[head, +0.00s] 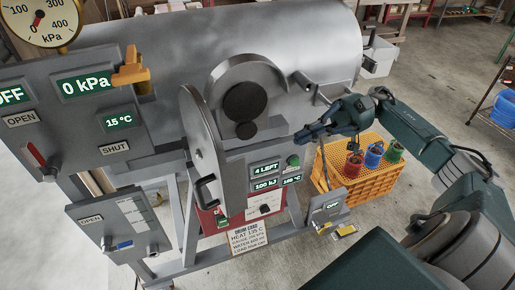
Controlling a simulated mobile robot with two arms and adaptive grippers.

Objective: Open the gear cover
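The gear cover (198,140) is a grey round-topped plate with a dark handle (207,190). It stands swung out to the left from the gear housing (270,75) on the drum's end. Two dark round gears (244,102) show uncovered in the housing, a large one above a smaller one. My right gripper (303,134) is to the right of the housing, apart from the cover and its handle. Its fingers point left; whether they are open or shut is unclear at this size. Nothing is visibly held. My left gripper is out of view.
A panel with readouts and a yellow lever (131,70) stands left of the cover. A gauge (40,18) is above it. A small display panel (268,175) sits below the housing. A yellow crate (365,188) with red, blue and green items stands right, beneath my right arm.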

